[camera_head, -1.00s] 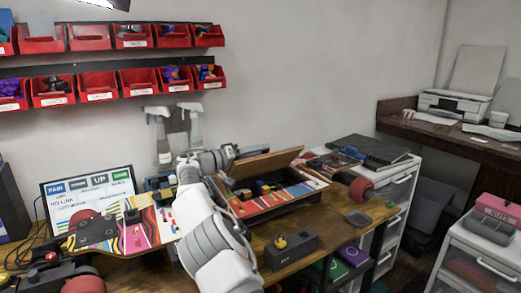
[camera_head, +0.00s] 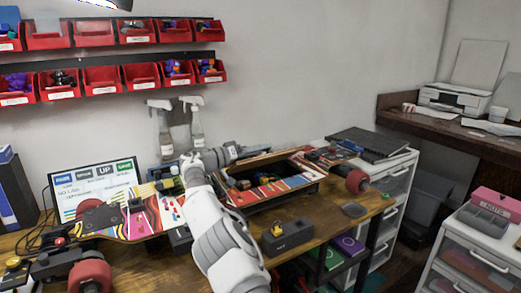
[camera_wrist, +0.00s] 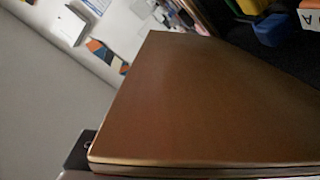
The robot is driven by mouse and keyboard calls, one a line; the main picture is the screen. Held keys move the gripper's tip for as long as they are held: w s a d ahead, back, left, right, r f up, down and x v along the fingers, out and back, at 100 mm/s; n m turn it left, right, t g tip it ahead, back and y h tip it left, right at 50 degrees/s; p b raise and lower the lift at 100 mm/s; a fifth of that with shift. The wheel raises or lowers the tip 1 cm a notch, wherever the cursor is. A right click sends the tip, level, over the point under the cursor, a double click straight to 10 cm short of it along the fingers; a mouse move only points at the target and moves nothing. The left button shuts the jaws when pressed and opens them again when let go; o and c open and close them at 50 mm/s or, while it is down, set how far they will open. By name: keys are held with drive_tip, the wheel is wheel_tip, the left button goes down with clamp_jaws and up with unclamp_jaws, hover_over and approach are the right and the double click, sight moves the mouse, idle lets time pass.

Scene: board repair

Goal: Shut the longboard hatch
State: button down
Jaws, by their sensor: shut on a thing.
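The longboard lies on the wooden bench with its colourful striped deck (camera_head: 290,188) facing up. Its hatch (camera_head: 268,157) is a brown panel, tilted partly open over a dark compartment (camera_head: 250,180) that holds small coloured parts. In the wrist view the hatch (camera_wrist: 200,105) fills the middle as a plain brown face, and parts inside the compartment show at top right. My gripper (camera_head: 243,153) is at the left end of the hatch, shut on its edge. The fingertips are mostly hidden in both views.
A second striped board (camera_head: 140,215) lies at left before a monitor (camera_head: 95,185). A small dark block (camera_head: 287,236) stands at the bench front. Spray bottles (camera_head: 196,125) hang behind my gripper. White drawers (camera_head: 395,205) stand at right.

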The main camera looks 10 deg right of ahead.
drive_tip(key=c, duration=0.6)
unclamp_jaws()
drive_tip(key=shift+o, duration=0.2)
drive_tip(key=shift+r, duration=0.1)
wheel_tip(320, 180, up, 4)
drive_tip(key=shift+r+p, duration=0.2)
drive_tip(key=shift+p, duration=0.95)
drive_tip(key=shift+s+d+b, duration=0.15)
drive_tip(key=shift+d+b, duration=0.1)
drive_tip(key=shift+b, duration=0.3)
drive_tip(key=shift+s+d+r+b, duration=0.25)
drive_tip(key=shift+d+b, duration=0.2)
drive_tip(key=s+d+r, duration=0.5)
drive_tip(key=d+r, duration=0.1)
drive_tip(key=d, duration=0.2)
drive_tip(key=shift+d, duration=0.35)
